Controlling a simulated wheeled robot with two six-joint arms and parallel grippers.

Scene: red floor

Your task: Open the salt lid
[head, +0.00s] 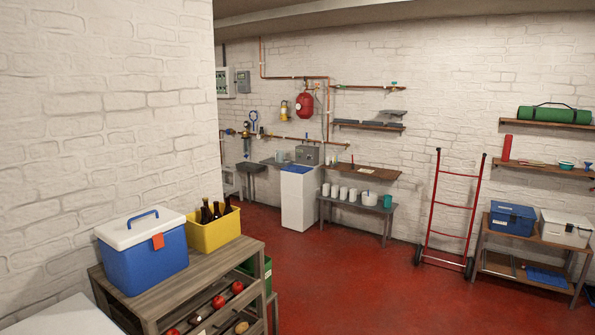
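No thing here is clearly marked as salt. A tall white cabinet (299,205) with a blue patch on its top (298,169) stands against the back wall and may be the one with the salt lid. I cannot tell at this distance whether its lid is open or shut. A grey box (308,154) shows just behind its top. Neither of my grippers is in view.
A wooden rack (180,290) at near left bears a blue cooler (146,258) and a yellow crate (215,232) with bottles. A low bench (352,205) holds several white cups. A red hand truck (450,215) leans right. The red floor (350,275) between is clear.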

